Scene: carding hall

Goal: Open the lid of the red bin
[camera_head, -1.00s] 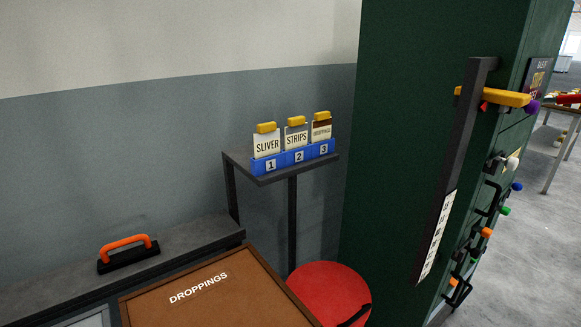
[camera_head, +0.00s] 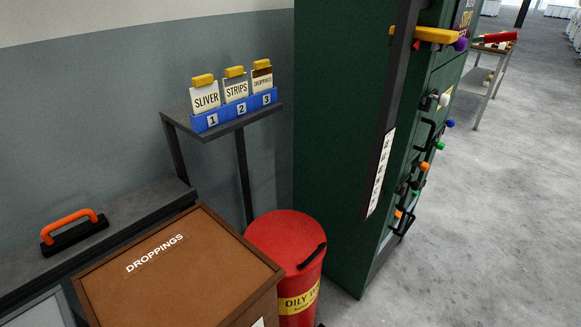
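The red bin (camera_head: 305,284) stands on the floor between the brown box and the green cabinet. It is round, with a yellow label that starts "OILY W"; the rest of the label is cut off from sight. Its red lid (camera_head: 283,236) is shut, and a black handle or pedal-like bar (camera_head: 313,256) sits at the lid's right front edge. The lower part of the bin is outside the picture. My gripper is not in view.
A brown box marked DROPPINGS (camera_head: 200,262) stands close at the bin's left. A green cabinet (camera_head: 335,130) rises behind and right, with knobs and handles on its side. A small shelf (camera_head: 189,122) holds three labelled cards. Open floor (camera_head: 480,220) lies to the right.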

